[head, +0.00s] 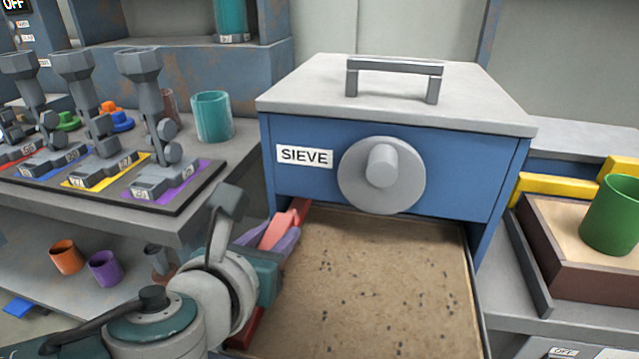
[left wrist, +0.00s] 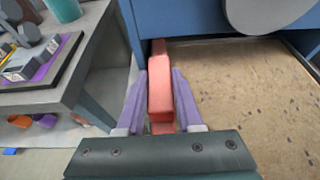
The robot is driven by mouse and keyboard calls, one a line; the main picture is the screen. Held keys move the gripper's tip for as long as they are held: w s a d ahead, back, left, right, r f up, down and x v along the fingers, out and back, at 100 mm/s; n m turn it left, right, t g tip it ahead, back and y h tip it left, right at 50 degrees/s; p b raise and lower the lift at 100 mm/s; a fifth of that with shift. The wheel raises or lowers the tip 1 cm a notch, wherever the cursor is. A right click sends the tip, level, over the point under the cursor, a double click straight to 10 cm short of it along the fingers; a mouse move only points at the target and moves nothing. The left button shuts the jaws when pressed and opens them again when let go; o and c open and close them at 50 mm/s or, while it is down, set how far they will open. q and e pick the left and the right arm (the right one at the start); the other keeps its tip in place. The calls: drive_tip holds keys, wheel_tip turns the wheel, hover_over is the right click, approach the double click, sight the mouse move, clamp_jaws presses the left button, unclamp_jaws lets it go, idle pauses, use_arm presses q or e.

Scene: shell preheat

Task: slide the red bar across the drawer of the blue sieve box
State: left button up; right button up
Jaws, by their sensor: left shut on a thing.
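The blue sieve box (head: 235,0) is not at that edge; it stands in the middle of the head view with its label and round grey knob. The box's blue front (head: 310,182) has a grey lid and handle above it. Its drawer (head: 375,290) is below, pulled out toward me, with a sandy floor and dark specks. The red bar (left wrist: 160,90) is at the drawer's left edge, close to the box front. My left gripper (left wrist: 160,95) is shut on the red bar, with a purple finger on each side. In the head view the left gripper (head: 280,235) partly hides the bar. My right gripper is not in view.
A bench with several grey levers (head: 145,75) and a teal cup (head: 212,117) is on the left. Orange (head: 66,257) and purple (head: 104,268) cups stand on the shelf below. A green cup (head: 612,215) stands in a sand tray (head: 560,250) on the right.

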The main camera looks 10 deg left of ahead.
use_arm(q)
clamp_jaws()
idle(0.8)
